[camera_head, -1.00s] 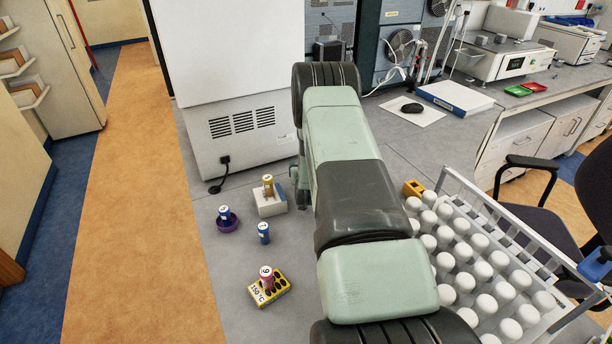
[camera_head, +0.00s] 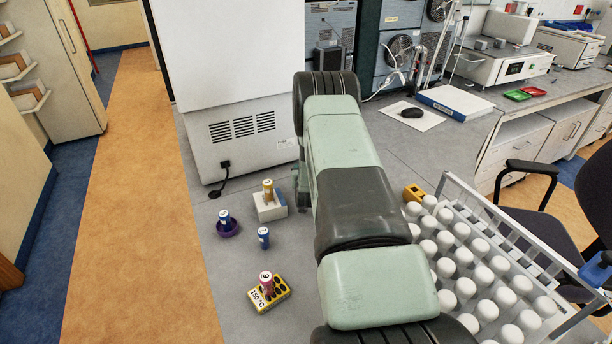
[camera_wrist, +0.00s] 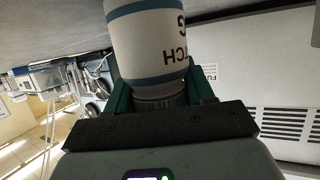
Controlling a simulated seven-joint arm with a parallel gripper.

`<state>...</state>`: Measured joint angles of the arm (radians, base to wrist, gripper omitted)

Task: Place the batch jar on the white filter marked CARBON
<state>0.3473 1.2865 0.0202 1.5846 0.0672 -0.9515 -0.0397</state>
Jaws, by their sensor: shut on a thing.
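The batch jar (camera_wrist: 150,38) is white with blue bands and dark lettering, partly readable and upside down in the wrist view. Its ribbed dark neck end is between the green fingers of my gripper (camera_wrist: 158,88), which is shut on it. The far end of the jar runs out of the top of the picture. I cannot read a CARBON marking anywhere, so I cannot tell which thing is the white filter.
On the grey bench stand a white block (camera_head: 270,211) with a yellow vial (camera_head: 268,189), a purple ring (camera_head: 228,229) with a blue vial, a lone blue vial (camera_head: 263,238) and a yellow 150 °C block (camera_head: 270,294). A rack (camera_head: 548,262) of white-capped bottles is right of my arm.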

